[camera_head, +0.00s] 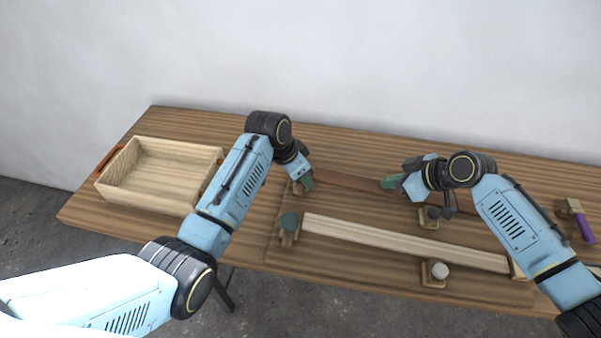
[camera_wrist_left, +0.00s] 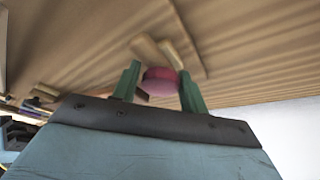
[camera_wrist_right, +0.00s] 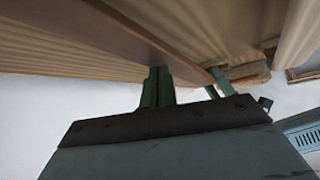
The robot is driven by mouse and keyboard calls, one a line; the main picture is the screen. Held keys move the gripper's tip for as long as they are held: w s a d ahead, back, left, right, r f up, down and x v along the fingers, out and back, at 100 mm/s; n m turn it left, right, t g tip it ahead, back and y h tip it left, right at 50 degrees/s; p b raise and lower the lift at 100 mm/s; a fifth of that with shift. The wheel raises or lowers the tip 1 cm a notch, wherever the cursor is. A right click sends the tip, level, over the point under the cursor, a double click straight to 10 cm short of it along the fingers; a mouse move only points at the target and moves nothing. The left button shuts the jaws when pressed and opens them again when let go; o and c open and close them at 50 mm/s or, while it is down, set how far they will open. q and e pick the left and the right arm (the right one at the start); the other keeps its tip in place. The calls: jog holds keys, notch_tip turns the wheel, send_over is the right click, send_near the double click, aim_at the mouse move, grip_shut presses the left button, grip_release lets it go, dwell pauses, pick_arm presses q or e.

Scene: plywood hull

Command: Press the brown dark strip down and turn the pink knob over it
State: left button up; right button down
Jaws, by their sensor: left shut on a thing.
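The brown dark strip (camera_head: 345,181) lies along the board behind the pale strip, and my right gripper and arm cover part of it. In the head view my left gripper (camera_head: 306,182) hides the knob at the strip's left end.
A pale strip (camera_head: 400,241) lies nearer, with a green knob (camera_head: 289,221) at its left and a white knob (camera_head: 440,270) before it. A dark knob (camera_head: 433,212) stands below my right gripper. An empty wooden tray (camera_head: 150,208) is left; a purple-handled tool (camera_head: 584,228) right.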

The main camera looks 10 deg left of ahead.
pick_arm(q)
jog(key=shift+a, duration=0.1)
pick_arm(e)
jog(key=shift+f, duration=0.2)
pick_arm(q)
jog(key=o, duration=0.8)
pick_arm(e)
jog(key=shift+s+f, duration=0.1)
jog(key=shift+f, duration=0.05)
pick_arm(q)
jog(key=shift+o, duration=1.3)
pick_arm(e)
jog(key=shift+a, duration=0.1)
pick_arm(q)
jog(key=shift+r, duration=0.1)
jog(key=shift+r, duration=3.45)
